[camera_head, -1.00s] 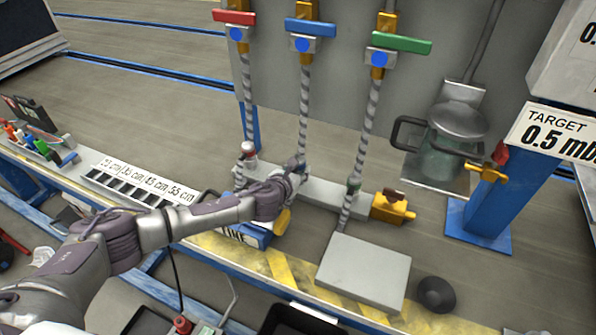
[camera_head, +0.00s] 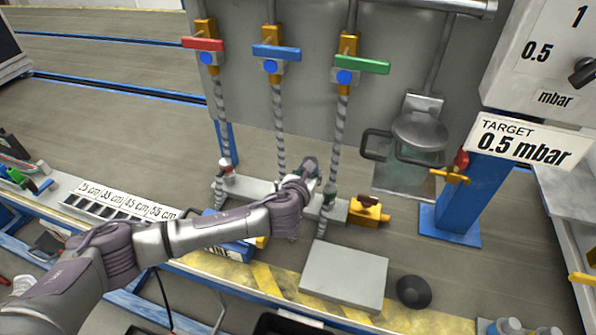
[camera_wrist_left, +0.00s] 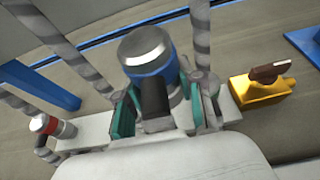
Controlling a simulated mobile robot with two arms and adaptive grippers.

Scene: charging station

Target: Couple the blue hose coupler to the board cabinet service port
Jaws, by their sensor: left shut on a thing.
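The blue hose coupler (camera_wrist_left: 150,72), a blue cylinder with a silver end, is between the teal-padded fingers of my left gripper (camera_wrist_left: 160,108) in the wrist view. The gripper is shut on it. In the head view my left gripper (camera_head: 309,172) is above the grey manifold bar (camera_head: 252,188), between the blue-valve hose and the green-valve hose; there the coupler is hidden or too small to make out. I cannot tell which fitting is the board cabinet service port. A yellow valve block (camera_head: 366,210) with a brown handle is at the bar's right end. My right gripper is not in view.
Red (camera_head: 203,44), blue (camera_head: 276,52) and green (camera_head: 362,64) valve handles top the grey striped hoses. A red-banded coupler (camera_head: 227,168) is at the bar's left. A grey plate (camera_head: 344,276) and black knob (camera_head: 414,291) are in front. A blue post (camera_head: 461,195) stands right.

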